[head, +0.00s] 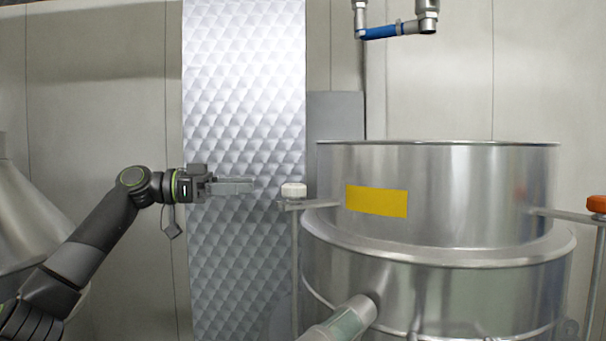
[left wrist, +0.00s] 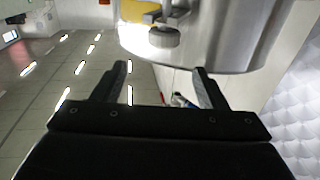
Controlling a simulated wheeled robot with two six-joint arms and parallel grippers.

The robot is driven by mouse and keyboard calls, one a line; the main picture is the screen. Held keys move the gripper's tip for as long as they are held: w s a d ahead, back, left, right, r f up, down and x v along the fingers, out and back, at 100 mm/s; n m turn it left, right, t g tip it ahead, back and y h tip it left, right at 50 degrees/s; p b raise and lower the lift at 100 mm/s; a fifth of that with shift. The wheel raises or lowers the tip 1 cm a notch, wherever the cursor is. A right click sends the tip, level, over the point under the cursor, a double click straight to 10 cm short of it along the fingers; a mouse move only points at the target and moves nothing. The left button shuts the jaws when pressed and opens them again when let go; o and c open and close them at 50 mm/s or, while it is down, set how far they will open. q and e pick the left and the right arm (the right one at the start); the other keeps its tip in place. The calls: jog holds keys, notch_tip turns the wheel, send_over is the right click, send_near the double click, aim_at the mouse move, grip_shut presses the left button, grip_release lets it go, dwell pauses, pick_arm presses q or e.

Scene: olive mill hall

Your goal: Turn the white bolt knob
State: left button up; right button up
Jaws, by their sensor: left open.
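The white bolt knob (head: 293,190) sits on top of an upright rod, on a bracket at the left side of the steel vessel. In the left wrist view the knob (left wrist: 164,37) shows beyond the fingertips, slightly above the space between them. My left gripper (head: 252,186) is open and empty, level with the knob and a short gap to its left. Its two fingers (left wrist: 158,72) are spread apart in the left wrist view and do not touch the knob. My right gripper is in neither view.
The steel vessel (head: 455,195) with a yellow label (head: 376,201) fills the right side. An orange knob (head: 596,204) is at the far right. A pipe with a blue handle (head: 380,32) hangs above. A quilted metal panel (head: 243,90) stands behind my gripper.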

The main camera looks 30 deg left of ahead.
aim_at(303, 184)
pick_arm(q)
jog(key=p+x, duration=0.4)
jog(key=x, duration=0.1)
jog(key=p+x, duration=0.3)
jog(key=x, duration=0.3)
jog(key=shift+w+a+r+p, duration=0.1)
jog(key=shift+w+p, duration=0.25)
jog(key=shift+w+d+p, duration=0.35)
jog(key=shift+w+d, duration=0.1)
jog(key=shift+d, duration=0.15)
jog(key=shift+f, duration=0.2)
jog(key=shift+c, duration=0.5)
jog(key=c, duration=0.9)
